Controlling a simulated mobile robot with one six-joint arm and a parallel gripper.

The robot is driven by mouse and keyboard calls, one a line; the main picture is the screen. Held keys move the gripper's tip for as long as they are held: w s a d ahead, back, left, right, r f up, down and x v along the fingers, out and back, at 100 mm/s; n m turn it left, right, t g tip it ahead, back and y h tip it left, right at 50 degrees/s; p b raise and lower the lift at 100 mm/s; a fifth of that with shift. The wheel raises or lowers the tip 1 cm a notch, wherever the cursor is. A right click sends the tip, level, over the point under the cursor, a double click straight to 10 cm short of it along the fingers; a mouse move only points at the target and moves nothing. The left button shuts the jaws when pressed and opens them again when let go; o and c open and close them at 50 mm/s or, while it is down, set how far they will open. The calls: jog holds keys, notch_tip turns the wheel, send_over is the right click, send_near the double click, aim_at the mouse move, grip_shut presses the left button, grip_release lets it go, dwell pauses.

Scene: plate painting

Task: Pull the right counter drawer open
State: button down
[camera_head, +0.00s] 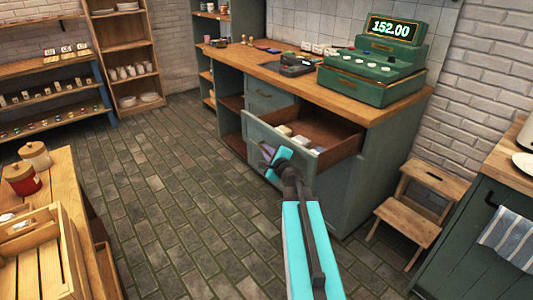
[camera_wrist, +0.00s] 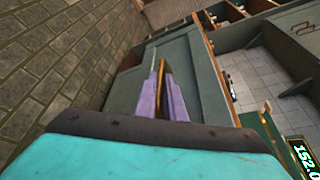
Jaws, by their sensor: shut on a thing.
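The right counter drawer (camera_head: 257,132) stands pulled well out of the green counter (camera_head: 370,165), below the cash register. Several small pale items (camera_head: 292,135) lie inside its wooden interior. My gripper (camera_head: 267,153) is at the drawer's front face, with the teal wrist partly covering the front's right part. In the wrist view, my purple fingers (camera_wrist: 167,88) are close together on the brass drawer handle (camera_wrist: 163,75), against the green front panel. The handle is hidden in the head view.
A wooden step stool (camera_head: 420,200) is to the right of the counter. A wooden table with a crate (camera_head: 45,260) is at lower left. The brick floor (camera_head: 180,190) between is clear.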

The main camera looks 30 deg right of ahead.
jog(key=shift+f, duration=0.1)
jog(key=c, duration=2.1)
grip_release()
jog(key=p+v, duration=0.5)
jog(key=p, duration=0.2)
jog(key=shift+s+a+r, duration=0.1)
jog(key=shift+s+r, duration=0.15)
jog(key=shift+s, duration=0.1)
jog(key=p, duration=0.2)
jog(key=s+p, duration=0.1)
jog(key=shift+a+r+p, duration=0.1)
jog(key=shift+a+p, duration=0.1)
jog(key=shift+p, duration=0.15)
